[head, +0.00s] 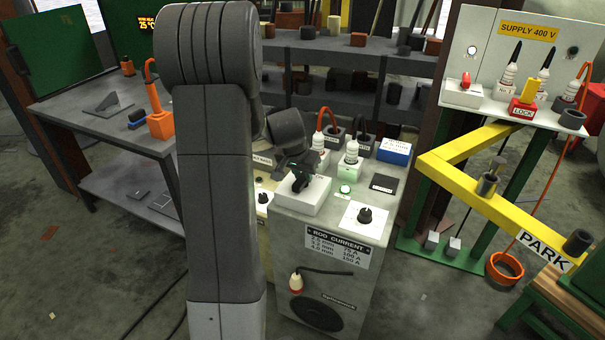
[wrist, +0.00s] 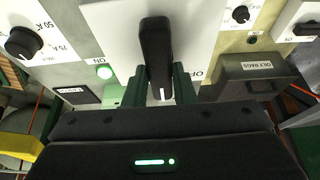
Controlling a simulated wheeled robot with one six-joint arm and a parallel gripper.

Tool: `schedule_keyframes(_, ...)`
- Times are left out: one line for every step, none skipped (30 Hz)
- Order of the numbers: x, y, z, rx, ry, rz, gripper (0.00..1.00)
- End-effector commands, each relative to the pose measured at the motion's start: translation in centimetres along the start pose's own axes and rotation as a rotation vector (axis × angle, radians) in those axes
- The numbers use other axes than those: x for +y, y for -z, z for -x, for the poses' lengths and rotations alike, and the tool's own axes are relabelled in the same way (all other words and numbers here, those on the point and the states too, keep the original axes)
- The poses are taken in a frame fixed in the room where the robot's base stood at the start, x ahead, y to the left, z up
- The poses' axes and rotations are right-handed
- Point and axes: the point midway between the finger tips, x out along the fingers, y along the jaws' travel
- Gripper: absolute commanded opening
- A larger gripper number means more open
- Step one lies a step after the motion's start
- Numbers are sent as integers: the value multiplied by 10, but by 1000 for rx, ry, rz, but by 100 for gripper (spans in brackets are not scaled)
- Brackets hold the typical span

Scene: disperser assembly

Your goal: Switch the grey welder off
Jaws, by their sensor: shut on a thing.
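The grey welder (head: 318,268) stands in the middle of the head view, with a "ROD CURRENT" label on its front. Its black rotary switch handle (wrist: 156,48) sits on a white plate (wrist: 112,22) in the wrist view. My gripper (wrist: 160,88) is shut on this handle, one green finger on each side. The handle's white mark points toward my gripper. Letters of "OFF" show right of the fingers, partly hidden. In the head view my gripper (head: 299,182) is over the white switch box (head: 316,200). A green lamp (head: 345,188) on the welder looks lit.
A current knob (head: 365,215) is on the welder's top, right of the switch. A cream machine (head: 262,206) stands close on its left. Cable plugs (head: 351,152) and a blue box (head: 394,151) stand behind. A yellow barrier arm (head: 455,175) is at right.

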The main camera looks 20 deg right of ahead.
Motion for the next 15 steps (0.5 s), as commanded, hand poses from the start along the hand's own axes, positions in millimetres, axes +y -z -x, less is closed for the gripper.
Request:
schedule_keyframes(0, 0, 0, 0, 1, 1, 1)
schedule_keyframes(0, 0, 0, 0, 1, 2, 1)
schedule_keyframes(0, 0, 0, 0, 2, 5, 1)
schedule_keyframes(0, 0, 1, 0, 4, 8, 1)
schedule_keyframes(0, 0, 1, 0, 5, 11, 1)
schedule_keyframes(0, 0, 1, 0, 8, 19, 1)
schedule_keyframes(0, 1, 1, 0, 11, 26, 1)
schedule_keyframes(1, 1, 2, 0, 14, 34, 1)
schedule_keyframes(1, 1, 2, 0, 20, 47, 1)
schedule_keyframes(1, 1, 2, -1, 24, 58, 1)
schedule_keyframes(1, 1, 2, 0, 30, 71, 1)
schedule_keyframes(1, 1, 2, 0, 38, 90, 1)
schedule_keyframes(1, 1, 3, 0, 45, 106, 1)
schedule_keyframes(1, 1, 3, 0, 52, 124, 1)
schedule_keyframes(1, 1, 3, -1, 62, 147, 1)
